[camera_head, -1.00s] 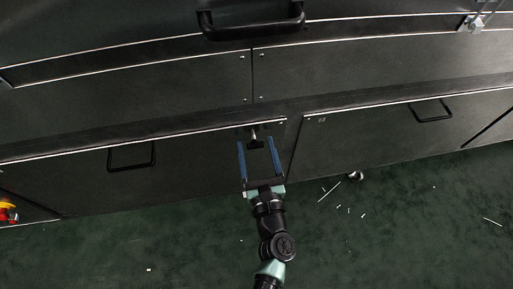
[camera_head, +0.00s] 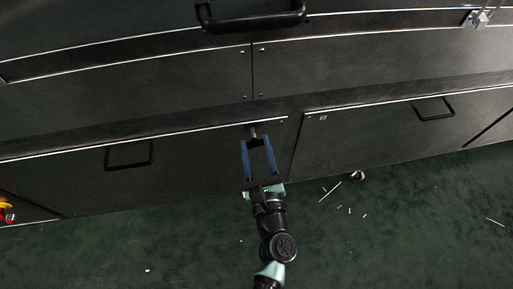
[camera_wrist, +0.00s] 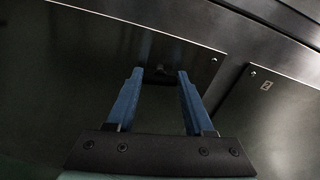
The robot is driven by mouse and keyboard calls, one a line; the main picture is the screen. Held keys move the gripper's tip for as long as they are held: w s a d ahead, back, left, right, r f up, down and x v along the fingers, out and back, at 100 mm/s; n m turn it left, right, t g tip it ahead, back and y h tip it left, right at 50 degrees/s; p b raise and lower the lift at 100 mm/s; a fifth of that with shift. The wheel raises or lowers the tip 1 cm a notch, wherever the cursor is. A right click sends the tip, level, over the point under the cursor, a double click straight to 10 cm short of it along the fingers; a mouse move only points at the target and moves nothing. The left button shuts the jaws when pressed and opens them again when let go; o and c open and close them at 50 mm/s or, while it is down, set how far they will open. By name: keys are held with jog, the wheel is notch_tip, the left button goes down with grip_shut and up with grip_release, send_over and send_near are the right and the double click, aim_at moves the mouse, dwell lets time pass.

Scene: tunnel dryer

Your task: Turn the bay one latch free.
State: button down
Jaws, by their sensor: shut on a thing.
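The latch is a small dark handle on a pale metal stem (camera_head: 254,131), near the upper right corner of the lower left panel (camera_head: 200,160). In the wrist view the latch (camera_wrist: 158,75) shows as a dark piece between the fingertips. My gripper (camera_head: 257,141) has two blue fingers pointing at the panel. It is shut on the latch, one fingertip at each side. The fingertips hide part of the handle, so its exact angle is hard to tell.
The lower left panel has a black pull handle (camera_head: 129,154). The neighbouring right panel (camera_head: 390,135) carries a small label and another pull handle (camera_head: 434,108). A larger black handle (camera_head: 250,17) sticks out above. White scraps (camera_head: 330,191) lie on the green floor.

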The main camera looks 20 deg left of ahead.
jog(key=shift+f+n+b, duration=0.15)
jog(key=shift+n+b, duration=4.95)
jog(key=shift+n, duration=2.7)
jog(key=shift+c, duration=1.4)
grip_release()
jog(key=shift+s, duration=0.15)
